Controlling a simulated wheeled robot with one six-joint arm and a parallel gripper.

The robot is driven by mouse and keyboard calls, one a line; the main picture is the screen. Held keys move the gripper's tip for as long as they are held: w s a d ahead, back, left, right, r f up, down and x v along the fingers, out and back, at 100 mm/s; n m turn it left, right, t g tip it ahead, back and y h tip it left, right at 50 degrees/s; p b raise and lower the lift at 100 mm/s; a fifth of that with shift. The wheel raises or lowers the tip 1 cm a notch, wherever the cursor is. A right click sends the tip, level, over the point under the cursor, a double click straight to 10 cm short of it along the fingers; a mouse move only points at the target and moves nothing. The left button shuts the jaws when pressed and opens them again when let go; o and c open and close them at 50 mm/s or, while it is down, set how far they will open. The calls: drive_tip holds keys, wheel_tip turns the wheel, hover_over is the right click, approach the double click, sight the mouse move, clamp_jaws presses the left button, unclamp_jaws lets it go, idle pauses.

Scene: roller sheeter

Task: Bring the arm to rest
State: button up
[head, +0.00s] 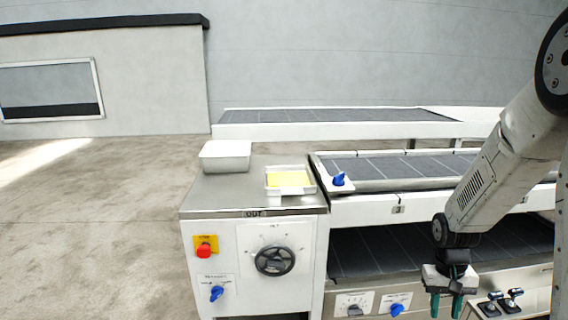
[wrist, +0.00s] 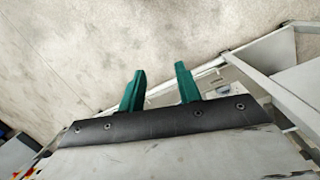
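My arm comes in from the right of the head view and bends down at its lower joint. My gripper (head: 446,304) points downward in front of the sheeter (head: 256,262), near its lower right. Its two green fingers stand apart with nothing between them. In the wrist view the gripper (wrist: 160,82) also shows open and empty, with the pale floor (wrist: 90,40) and a light-coloured machine edge beyond the fingers.
On the steel top stand a white tub (head: 226,156) and a white tray with yellow content (head: 290,180). The front has a red button (head: 205,250), a handwheel (head: 275,260) and blue knobs. Levers (head: 512,298) sit right of my gripper. Open floor (head: 90,230) lies left.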

drive_tip(key=s+a+r+n+t, duration=0.1)
drive_tip(key=s+a+r, duration=0.6)
drive_tip(key=s+r, duration=0.3)
drive_tip(key=s+a+r+n+t, duration=0.2)
drive_tip(key=s+a+r, duration=0.5)
drive_tip(key=s+r, duration=0.3)
wheel_tip(320, 180, up, 5)
drive_tip(key=shift+a+f+t+y, duration=0.15)
drive_tip(key=shift+a+t+y, duration=0.15)
drive_tip(key=shift+a, duration=0.1)
